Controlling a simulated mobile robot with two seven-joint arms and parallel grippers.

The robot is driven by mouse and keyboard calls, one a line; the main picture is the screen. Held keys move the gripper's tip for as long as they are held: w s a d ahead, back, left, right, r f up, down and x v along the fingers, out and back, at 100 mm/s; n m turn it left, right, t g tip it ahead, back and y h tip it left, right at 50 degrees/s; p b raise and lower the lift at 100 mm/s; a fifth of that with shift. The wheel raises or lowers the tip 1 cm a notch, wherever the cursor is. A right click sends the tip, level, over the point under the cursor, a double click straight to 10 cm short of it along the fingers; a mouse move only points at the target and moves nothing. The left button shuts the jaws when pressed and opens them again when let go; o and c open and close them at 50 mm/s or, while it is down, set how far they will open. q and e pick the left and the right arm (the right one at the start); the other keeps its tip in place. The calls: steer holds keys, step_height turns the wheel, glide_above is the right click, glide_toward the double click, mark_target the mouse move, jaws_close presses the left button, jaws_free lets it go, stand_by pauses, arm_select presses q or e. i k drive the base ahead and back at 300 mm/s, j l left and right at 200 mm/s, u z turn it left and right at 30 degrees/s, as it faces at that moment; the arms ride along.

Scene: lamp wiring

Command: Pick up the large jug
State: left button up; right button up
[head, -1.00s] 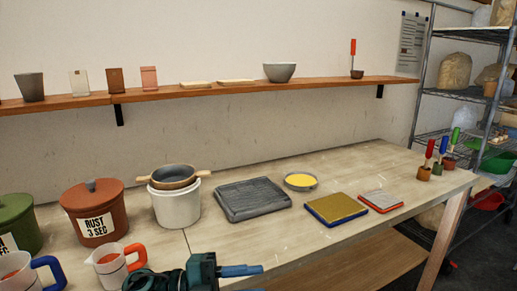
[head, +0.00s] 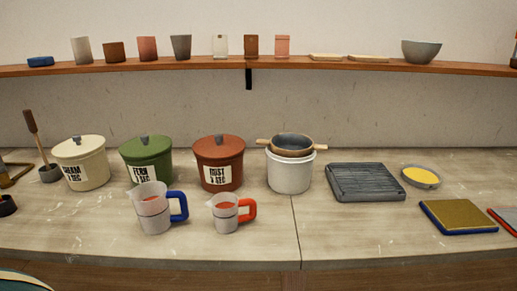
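The large jug (head: 154,211) stands upright on the workbench, left of centre and close to the front edge. It is a pale, translucent jug with a spout on its left, a blue handle on its right and a reddish mark or content inside. A smaller jug (head: 226,214) with a red-orange handle stands just to its right, a small gap apart. Neither of my grippers is in view.
Cream (head: 81,163), green (head: 146,160) and rust-red (head: 219,163) lidded buckets stand behind the jugs. A white bucket (head: 289,176) topped by a sieve (head: 292,142) is farther right, then a grey ridged tray (head: 364,184). The bench front (head: 100,243) is clear.

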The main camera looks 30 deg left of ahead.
mark_target(150, 199)
steer(key=u, duration=1.6)
